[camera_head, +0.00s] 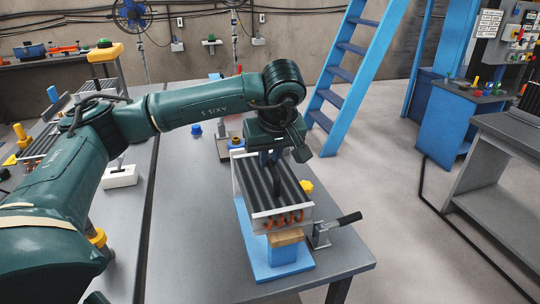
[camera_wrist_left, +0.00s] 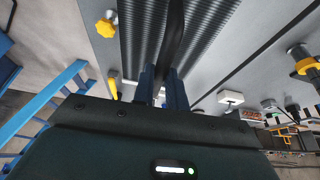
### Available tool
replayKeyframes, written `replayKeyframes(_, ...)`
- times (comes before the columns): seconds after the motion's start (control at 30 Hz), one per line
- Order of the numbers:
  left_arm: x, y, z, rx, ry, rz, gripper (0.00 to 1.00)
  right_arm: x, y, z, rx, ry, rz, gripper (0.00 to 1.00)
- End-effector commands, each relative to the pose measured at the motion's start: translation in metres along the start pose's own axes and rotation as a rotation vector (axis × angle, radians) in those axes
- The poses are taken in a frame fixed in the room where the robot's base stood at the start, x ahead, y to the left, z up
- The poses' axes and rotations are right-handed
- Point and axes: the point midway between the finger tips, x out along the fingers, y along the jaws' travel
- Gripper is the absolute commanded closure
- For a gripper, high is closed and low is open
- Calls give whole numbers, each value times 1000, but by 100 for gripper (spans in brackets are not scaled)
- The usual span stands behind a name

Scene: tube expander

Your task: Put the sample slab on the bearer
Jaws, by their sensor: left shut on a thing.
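The sample slab (camera_head: 275,188) is a long finned block with pale end plates and copper bends at its near end. It lies level above a blue base (camera_head: 270,262) with a wooden block (camera_head: 286,238), which I take for the bearer. The slab's near end is just over the wood; I cannot tell whether they touch. My left gripper (camera_head: 270,158) points down on the slab's top. In the left wrist view its blue fingers (camera_wrist_left: 162,88) are shut around a dark bar (camera_wrist_left: 175,35) running along the fins. My right gripper is not in view.
A toggle clamp (camera_head: 322,234) with a black handle stands right of the blue base. A yellow knob (camera_head: 306,187) is beside the slab. A blue ladder (camera_head: 345,75) stands beyond. The table's near middle is clear.

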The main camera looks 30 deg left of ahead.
Motion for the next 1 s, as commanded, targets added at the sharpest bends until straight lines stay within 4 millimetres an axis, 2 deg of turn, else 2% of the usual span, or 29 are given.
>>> replayKeyframes(0.03,1,0,0,1,0,0,84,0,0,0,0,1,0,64)
replayKeyframes(0.27,1,0,0,1,0,0,65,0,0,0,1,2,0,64)
replayKeyframes(0.6,-5,1,-1,1,1,2,64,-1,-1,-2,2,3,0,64)
replayKeyframes(0.77,-29,1,0,3,3,5,64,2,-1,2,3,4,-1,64)
replayKeyframes(1.0,-86,1,-2,2,4,5,64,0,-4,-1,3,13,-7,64)
